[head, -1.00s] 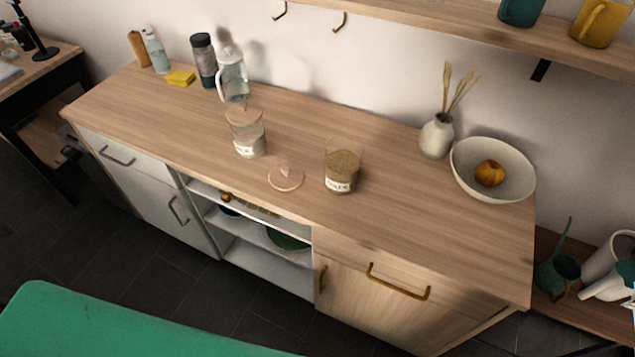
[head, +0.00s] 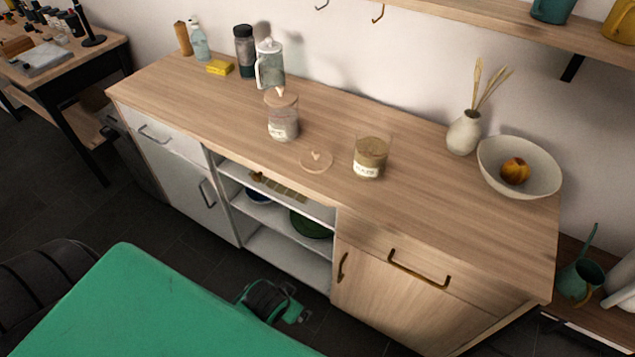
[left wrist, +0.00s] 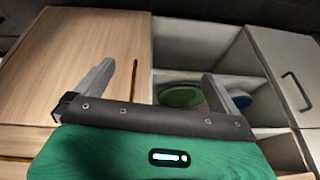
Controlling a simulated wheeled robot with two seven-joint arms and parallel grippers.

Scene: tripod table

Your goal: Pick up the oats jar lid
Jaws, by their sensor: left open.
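A glass jar of oats (head: 371,158) stands open on the wooden counter in the head view. A round, flat, light wooden lid with a small knob (head: 316,160) lies on the counter just left of it, apart from it. My left gripper (left wrist: 158,70) is open and empty in the left wrist view, its two grey fingers facing the cabinet front. In the head view, a green and dark part of my left arm shows low in front of the cabinet, below the counter; its fingers are not clear there. My right gripper is not in view.
A second, lidded jar (head: 283,118) stands left of the loose lid. A glass pitcher (head: 270,65), dark bottle (head: 245,52) and yellow sponge (head: 220,68) are at the back left. A vase (head: 463,133) and bowl (head: 540,172) stand right. The counter's front edge is clear.

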